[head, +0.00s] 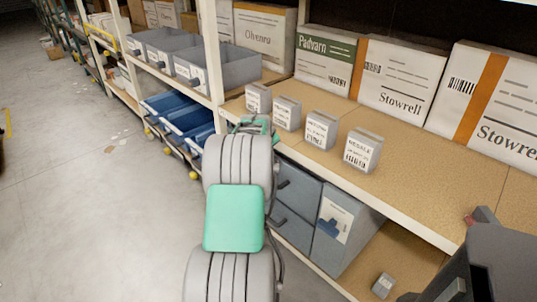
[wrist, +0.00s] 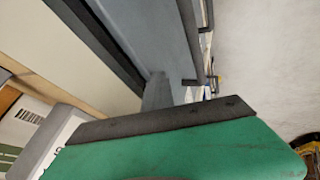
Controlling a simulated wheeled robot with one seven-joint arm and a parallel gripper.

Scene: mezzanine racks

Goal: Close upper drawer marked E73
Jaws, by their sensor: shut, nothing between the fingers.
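A grey-blue cabinet under the shelf board shows an upper drawer (head: 298,187) and a lower drawer (head: 292,230), each with a dark handle. My arm covers their left part in the head view, and no E73 mark is readable. In the wrist view a grey-blue drawer panel (wrist: 150,35) with dark handle bars is close ahead. I cannot tell how far the upper drawer stands out. My gripper (wrist: 157,92) is shut and empty, its grey fingers close to the panel; contact is unclear. My arm hides the fingers in the head view.
Several small grey boxes (head: 320,129) stand on the shelf board (head: 425,165) above the drawers, with large cartons (head: 400,75) behind. Blue bins (head: 187,120) stand on the lower level at left. The floor (head: 90,210) at left is mostly clear.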

